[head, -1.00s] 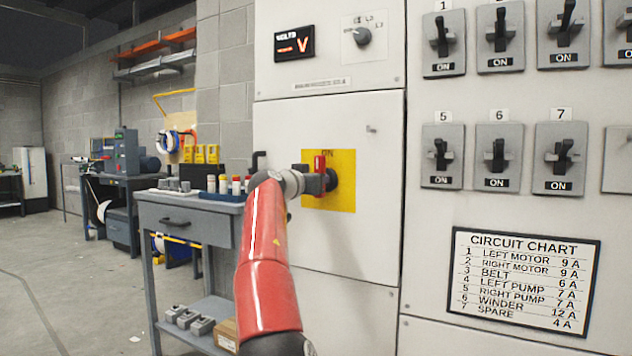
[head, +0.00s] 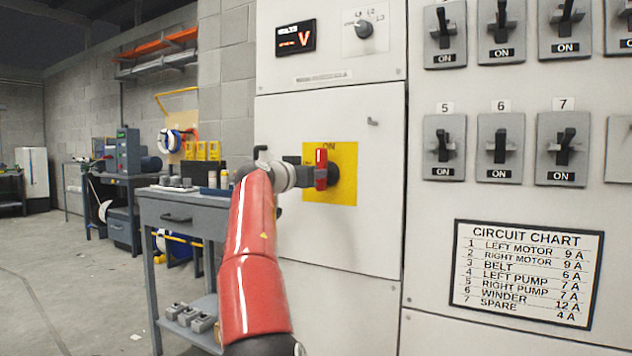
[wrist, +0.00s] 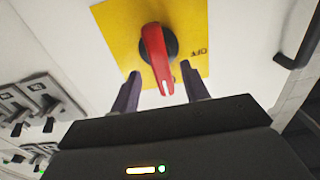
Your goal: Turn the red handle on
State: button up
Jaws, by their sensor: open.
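The red handle (head: 321,170) is on a yellow plate (head: 346,191) on the pale cabinet door. It stands upright in the head view, under the partly covered word ON. In the wrist view the red handle (wrist: 158,58) has its white-marked end pointing down, and OFF is at the plate's right side. My gripper (head: 302,172) is just left of the handle in the head view. In the wrist view its two open fingers (wrist: 160,74) are on either side of the handle's marked end, with gaps, holding nothing. I cannot tell their exact depth from the handle.
Breaker switches (head: 499,147) and a circuit chart (head: 525,272) are on the panel to the right. A small rotary knob (head: 363,29) and display (head: 295,39) are above. A grey workbench (head: 185,222) stands at left. The floor farther left is open.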

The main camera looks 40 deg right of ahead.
jog(key=b+v, duration=0.1)
jog(key=v, duration=0.2)
jog(key=shift+s+a, duration=0.15)
jog(key=shift+a, duration=0.15)
jog(key=s+a+f+n+y+p, duration=0.1)
jog(key=s+f+n+y+p, duration=0.1)
jog(key=s+f+y+p, duration=0.35)
jog(key=s+a+f+n+y+p, duration=0.2)
jog(key=s+a+f+n+y, duration=0.3)
jog(key=s+a+f, duration=0.7)
jog(key=s+a+f+n+g+y+p, duration=0.1)
jog(key=s+a+f+n+y+p, duration=0.2)
jog(key=s+a+f, duration=0.9)
jog(key=s+a+n+y, duration=0.3)
jog(key=s+a, duration=0.1)
jog(key=a, duration=0.3)
jog(key=shift+s+a+n, duration=0.15)
jog(key=shift+a+n, duration=0.15)
jog(key=shift+s+f, duration=0.1)
jog(key=shift+f, duration=0.25)
jog(key=shift+c, duration=0.4)
